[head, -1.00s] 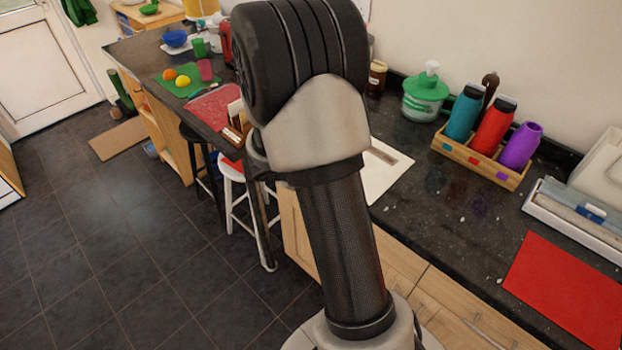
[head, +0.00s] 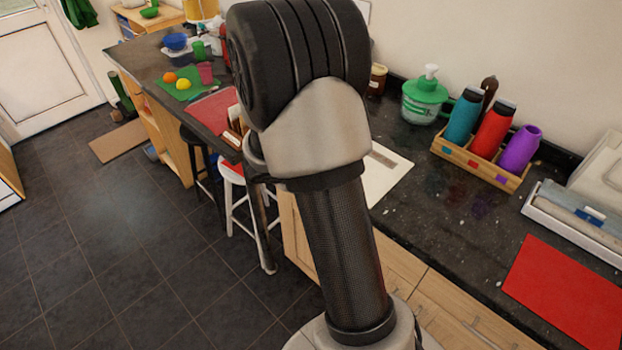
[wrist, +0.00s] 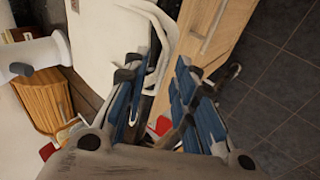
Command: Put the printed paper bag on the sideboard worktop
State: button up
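I cannot pick out the printed paper bag for certain in either view. In the wrist view my gripper (wrist: 162,92) shows two blue-padded fingers spread apart, with a gap between them. A white curved thing (wrist: 172,28) lies beyond the fingertips; I cannot tell what it is or whether a finger touches it. Small red and white patches show low between the fingers, too small to name. In the head view my arm fills the middle and hides my gripper. A light wooden unit (head: 170,18) stands at the far back; I cannot tell if it is the sideboard.
A dark worktop (head: 440,222) runs along the right wall, with a bottle crate (head: 476,172), a green-lidded dispenser (head: 424,98) and a red mat (head: 565,290). A white stool (head: 236,195) stands by the dark counter (head: 135,50). Tiled floor (head: 110,245) at left is clear.

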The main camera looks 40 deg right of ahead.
jog(key=s+a+r+m+y+p, duration=0.1)
jog(key=s+a+r+p, duration=0.1)
jog(key=s+a+r, duration=0.55)
jog(key=s+a+r+m+y+p, duration=0.15)
jog(key=a+r, duration=0.35)
jog(key=r, duration=0.6)
jog(key=s+a+r+n+t+y, duration=0.1)
jog(key=s+a+r+y, duration=0.3)
jog(key=s+a, duration=0.7)
jog(key=a+t+y, duration=0.1)
jog(key=a, duration=0.1)
jog(key=shift+a+r+t, duration=0.15)
jog(key=shift+a+t, duration=0.15)
jog(key=shift+a, duration=0.1)
